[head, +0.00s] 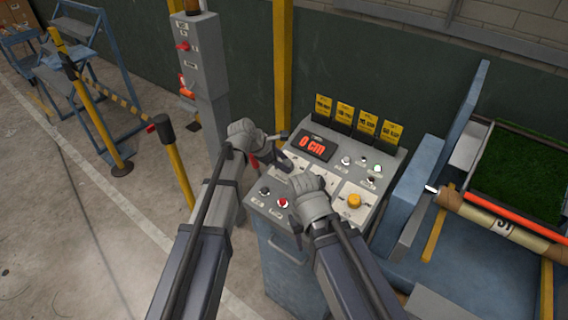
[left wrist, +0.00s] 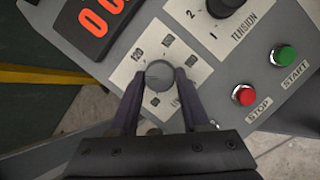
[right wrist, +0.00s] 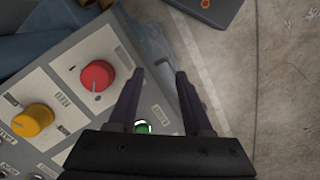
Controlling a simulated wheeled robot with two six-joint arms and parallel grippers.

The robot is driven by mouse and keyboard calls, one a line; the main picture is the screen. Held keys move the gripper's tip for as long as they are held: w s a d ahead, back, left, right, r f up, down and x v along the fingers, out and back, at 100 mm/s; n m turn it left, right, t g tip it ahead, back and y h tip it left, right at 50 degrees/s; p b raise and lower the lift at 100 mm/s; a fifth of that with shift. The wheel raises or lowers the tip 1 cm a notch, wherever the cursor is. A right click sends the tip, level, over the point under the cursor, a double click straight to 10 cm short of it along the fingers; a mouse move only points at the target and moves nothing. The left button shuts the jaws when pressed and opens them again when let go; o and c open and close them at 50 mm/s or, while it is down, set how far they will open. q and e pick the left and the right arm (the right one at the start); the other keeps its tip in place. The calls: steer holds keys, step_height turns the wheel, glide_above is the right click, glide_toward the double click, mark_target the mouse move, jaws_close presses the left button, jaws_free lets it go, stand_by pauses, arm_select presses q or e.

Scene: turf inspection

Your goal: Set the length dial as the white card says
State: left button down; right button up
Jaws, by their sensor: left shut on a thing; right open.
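The grey length dial (left wrist: 158,74) sits on a pale plate marked "120" in the left wrist view; the rest of its lettering is partly hidden. My left gripper (left wrist: 158,80) is shut on this dial, one finger on each side. In the head view my left gripper (head: 270,148) reaches the console's left side. The red display (head: 313,146) reads "0 cm". A white card (head: 502,227) with dark marks is on the brown roll at the right; I cannot read it surely. My right gripper (right wrist: 160,75) is open and empty above the console's edge, near a red knob (right wrist: 97,75).
The grey console also carries a yellow knob (head: 353,201), a red stop button (left wrist: 244,95) and a green start button (left wrist: 284,55). The black tension knob (left wrist: 222,6) is close to the held dial. Several yellow cards (head: 345,112) stand behind the display. Green turf (head: 520,172) lies at the right.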

arm_select(q)
steer(key=n, duration=0.2)
steer(key=n+t, duration=0.1)
steer(key=n, duration=0.1)
steer(key=n+y, duration=0.1)
steer(key=n, duration=0.1)
steer(key=shift+s+d+n+t+b, duration=0.1)
steer(key=shift+s+n+t+b, duration=0.2)
steer(key=shift+n+t, duration=0.1)
steer(key=n, duration=0.2)
steer(key=n+t+y, duration=0.1)
steer(key=n, duration=0.2)
steer(key=shift+d+n+y, duration=0.1)
steer(key=shift+n+y, duration=0.2)
steer(key=shift+c, duration=1.9)
jaws_free()
steer(key=p+v, duration=0.6)
steer(key=v, duration=0.1)
steer(key=shift+s+r, duration=0.25)
